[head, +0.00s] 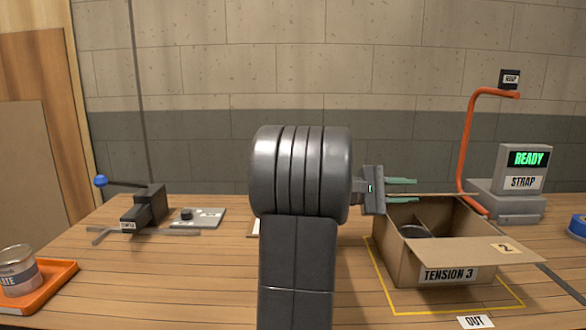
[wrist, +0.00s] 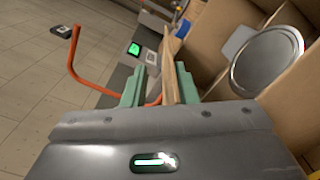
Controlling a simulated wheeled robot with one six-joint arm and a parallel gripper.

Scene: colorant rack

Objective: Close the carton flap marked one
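An open carton (head: 400,265) labelled TENSION 3 stands on the right of the bench, with dividers and a round metal can (head: 412,231) inside. The can also shows in the wrist view (wrist: 262,62). A flap marked 2 (head: 508,248) is folded out to the right. No flap marked one is readable. My gripper (head: 402,189) is at the carton's upper left rim, fingers pointing right. In the wrist view my gripper (wrist: 160,85) is open, with a thin brown cardboard edge (wrist: 170,65) between its fingers, nearer the right finger. I cannot tell whether they touch.
An orange strap arm (head: 466,140) and a READY/STRAP unit (head: 522,175) stand behind and right of the carton. A black clamp tool (head: 147,208) and an orange tray (head: 45,280) with a tin are at left. The bench front centre-left is clear.

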